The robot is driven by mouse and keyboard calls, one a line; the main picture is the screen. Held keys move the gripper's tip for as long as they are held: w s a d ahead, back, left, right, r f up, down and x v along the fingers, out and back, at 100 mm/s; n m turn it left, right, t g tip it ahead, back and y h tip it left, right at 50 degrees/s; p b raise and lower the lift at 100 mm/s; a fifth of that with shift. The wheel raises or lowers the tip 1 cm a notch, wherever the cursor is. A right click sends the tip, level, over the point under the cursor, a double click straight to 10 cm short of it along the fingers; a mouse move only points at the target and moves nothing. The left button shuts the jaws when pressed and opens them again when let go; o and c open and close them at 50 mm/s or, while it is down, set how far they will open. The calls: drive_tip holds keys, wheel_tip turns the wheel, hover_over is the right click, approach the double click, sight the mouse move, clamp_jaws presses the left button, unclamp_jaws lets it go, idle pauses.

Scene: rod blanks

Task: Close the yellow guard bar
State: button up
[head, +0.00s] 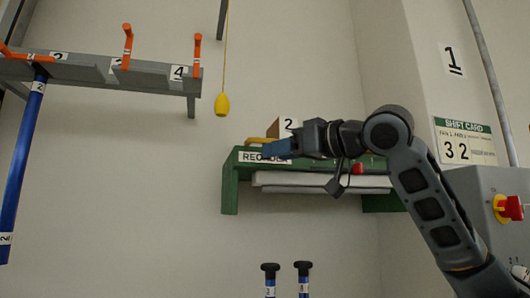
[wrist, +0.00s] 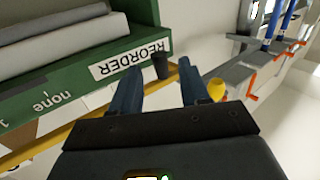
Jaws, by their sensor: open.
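The yellow guard bar (wrist: 88,122) runs slantwise along the green shelf's front in the wrist view. A dark knob (wrist: 161,66) stands near its far end. A short piece of the bar (head: 262,140) shows in the head view, left of my gripper; the rest is hidden behind my wrist. My gripper (head: 272,149) points left at the front of the shelf. In the wrist view its blue fingers (wrist: 158,88) are apart, with the knob and bar end showing between them. I cannot tell whether they touch the bar.
The green shelf (head: 230,190) bears a REORDER label (wrist: 131,61) and pale rolls (wrist: 66,36). A yellow pull handle (head: 222,104) hangs on a cord to the left. A grey rack (head: 150,76) with orange hooks is upper left. A red knob (head: 511,208) is on a grey box at right.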

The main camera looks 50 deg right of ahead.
drive_tip(key=shift+w+p, duration=0.4)
drive_tip(key=shift+w, duration=2)
clamp_jaws()
